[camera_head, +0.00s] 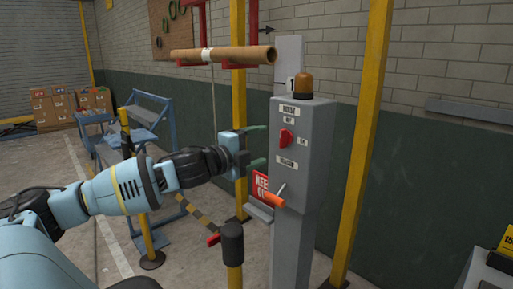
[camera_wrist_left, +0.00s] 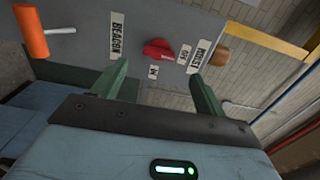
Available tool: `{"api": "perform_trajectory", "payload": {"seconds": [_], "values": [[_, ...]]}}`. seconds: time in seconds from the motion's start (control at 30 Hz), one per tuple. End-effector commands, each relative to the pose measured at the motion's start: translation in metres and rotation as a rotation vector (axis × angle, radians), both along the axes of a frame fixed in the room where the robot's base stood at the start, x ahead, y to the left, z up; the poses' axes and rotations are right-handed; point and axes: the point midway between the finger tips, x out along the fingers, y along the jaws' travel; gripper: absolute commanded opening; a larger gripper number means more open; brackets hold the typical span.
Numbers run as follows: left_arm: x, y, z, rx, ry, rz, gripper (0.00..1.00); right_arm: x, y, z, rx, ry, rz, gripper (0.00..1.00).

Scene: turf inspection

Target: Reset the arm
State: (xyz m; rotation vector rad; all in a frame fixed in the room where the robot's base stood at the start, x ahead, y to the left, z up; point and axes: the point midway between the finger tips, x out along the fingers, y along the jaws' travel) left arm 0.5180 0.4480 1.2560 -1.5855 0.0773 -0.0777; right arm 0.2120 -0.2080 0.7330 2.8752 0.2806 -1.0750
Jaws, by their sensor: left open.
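My left gripper (camera_head: 258,146) is open and empty, to the left of a grey control box (camera_head: 312,170) on a post. Its two green fingers also show in the left wrist view (camera_wrist_left: 158,88), pointing at the box face and apart from it. The box carries a red rotary switch (camera_head: 286,137) between a HOIST label and a BEACON label. The switch shows between the fingers in the wrist view (camera_wrist_left: 159,50). An orange-handled lever (camera_head: 273,200) sticks out low on the box. An amber beacon (camera_head: 303,85) sits on top. My right gripper is not in view.
A brown tube (camera_head: 222,55) lies across red brackets above the gripper. Yellow posts (camera_head: 364,140) stand beside and behind the box. A black-topped yellow bollard (camera_head: 232,245) stands in front. Blue steps (camera_head: 145,125) and cardboard boxes (camera_head: 53,108) are at the left.

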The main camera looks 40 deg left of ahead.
Motion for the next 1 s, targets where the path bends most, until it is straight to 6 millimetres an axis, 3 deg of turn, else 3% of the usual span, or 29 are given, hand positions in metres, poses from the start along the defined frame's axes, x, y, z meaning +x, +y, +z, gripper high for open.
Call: {"api": "perform_trajectory", "payload": {"seconds": [0.43, 0.57, 0.67, 0.77, 1.0], "values": [[0.0, 0.0, -0.001, -0.002, 0.001, 0.0, 0.73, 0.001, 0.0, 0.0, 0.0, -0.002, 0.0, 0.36], [0.002, -0.005, -0.023, -0.04, 0.028, -0.008, 0.73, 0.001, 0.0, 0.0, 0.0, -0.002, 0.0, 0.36], [0.002, -0.015, -0.066, -0.125, 0.081, -0.02, 0.73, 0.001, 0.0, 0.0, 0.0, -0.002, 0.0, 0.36], [-0.003, -0.031, -0.127, -0.245, 0.157, -0.027, 0.73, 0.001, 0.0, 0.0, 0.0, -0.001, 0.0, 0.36], [-0.045, -0.077, -0.271, -0.557, 0.348, 0.005, 0.73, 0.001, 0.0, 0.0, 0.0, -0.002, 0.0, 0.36]]}}
